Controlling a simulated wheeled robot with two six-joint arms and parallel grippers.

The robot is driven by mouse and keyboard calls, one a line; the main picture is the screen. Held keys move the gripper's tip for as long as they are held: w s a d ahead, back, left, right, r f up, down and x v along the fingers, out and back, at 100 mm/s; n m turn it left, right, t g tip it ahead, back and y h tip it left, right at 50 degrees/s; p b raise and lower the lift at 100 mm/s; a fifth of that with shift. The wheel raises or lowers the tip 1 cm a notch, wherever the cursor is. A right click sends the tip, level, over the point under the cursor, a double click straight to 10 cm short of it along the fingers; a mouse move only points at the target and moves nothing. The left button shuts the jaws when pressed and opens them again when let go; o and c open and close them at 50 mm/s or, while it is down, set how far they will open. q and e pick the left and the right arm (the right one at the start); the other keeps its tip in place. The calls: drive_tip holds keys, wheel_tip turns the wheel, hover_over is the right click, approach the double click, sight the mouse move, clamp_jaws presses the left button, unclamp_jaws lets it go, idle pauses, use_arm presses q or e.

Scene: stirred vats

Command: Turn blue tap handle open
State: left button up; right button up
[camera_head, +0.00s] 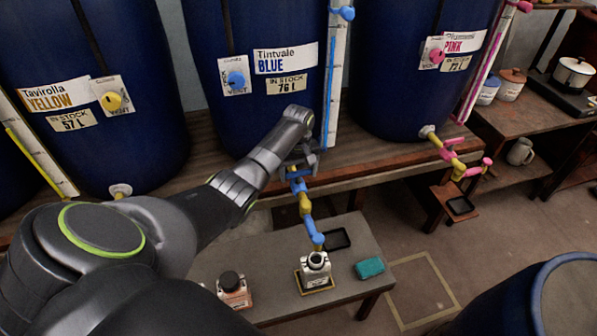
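The blue tap (305,206), with blue and yellow parts, hangs below the front of the middle vat (240,75), labelled Tintvale BLUE. My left arm reaches in from the left. My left gripper (304,160) is at the top of the tap, by its upper blue part (297,184). The gripper hides the tap's upper end, and I cannot make out the handle's angle. I cannot tell whether the fingers are open, shut or touching it. A small bottle with a pale open neck (316,262) stands on the low table under the spout. My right gripper is not in view.
The low table (345,285) also holds a dark-capped bottle (232,287), a teal block (369,268) and a black tray (336,239). The yellow vat (80,110) is at left. The pink vat (400,90) with its pink-yellow tap (455,158) is at right.

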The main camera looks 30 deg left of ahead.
use_arm(q)
drive_tip(key=c, duration=0.3)
drive_tip(key=shift+r+n+p, duration=0.25)
drive_tip(key=shift+n+p, duration=0.65)
drive_tip(key=shift+p, duration=0.4)
drive_tip(key=shift+c, duration=0.2)
drive_tip(key=n+p, duration=0.2)
drive_tip(key=shift+n, duration=0.3)
drive_tip(key=n+p, duration=0.2)
drive_tip(key=shift+n, duration=0.4)
drive_tip(key=n+p, duration=0.2)
drive_tip(key=n, duration=0.3)
drive_tip(key=shift+f, duration=0.1)
drive_tip(key=n, duration=0.4)
drive_tip(key=shift+n+p, duration=0.3)
drive_tip(key=shift+p, duration=0.05)
drive_tip(key=shift+w+n, duration=0.1)
drive_tip(key=shift+n, duration=0.4)
